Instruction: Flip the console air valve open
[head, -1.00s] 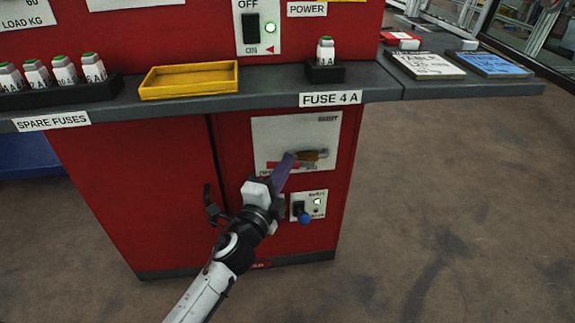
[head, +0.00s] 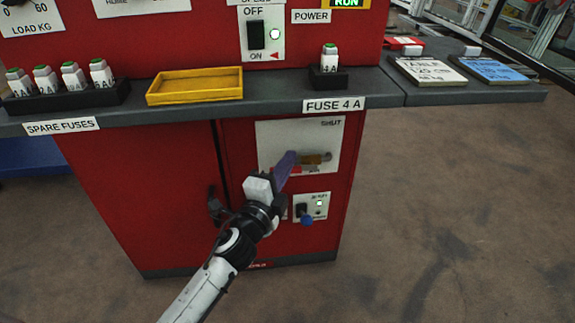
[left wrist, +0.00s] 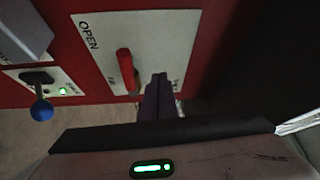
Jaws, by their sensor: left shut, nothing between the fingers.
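The air valve sits on a white panel (head: 270,135) on the red console front, marked SHUT at the upper right. Its brass body (head: 312,160) shows past my fingers in the head view. In the left wrist view, the red lever (left wrist: 127,70) lies across the panel, and OPEN is lettered near its free-end side. My left gripper (head: 287,165) is shut and empty in front of the panel. In the left wrist view, its fingertips (left wrist: 158,88) are close beside the lever's inner end; I cannot tell whether they touch. They partly hide the valve in the head view. My right gripper is not in view.
A small switch plate (head: 321,203) with a blue-ended toggle (head: 306,219) is just below the valve panel, near my wrist. The grey console ledge (head: 270,98) juts out above, with a yellow tray (head: 195,86) and fuses on it. Floor to the right is clear.

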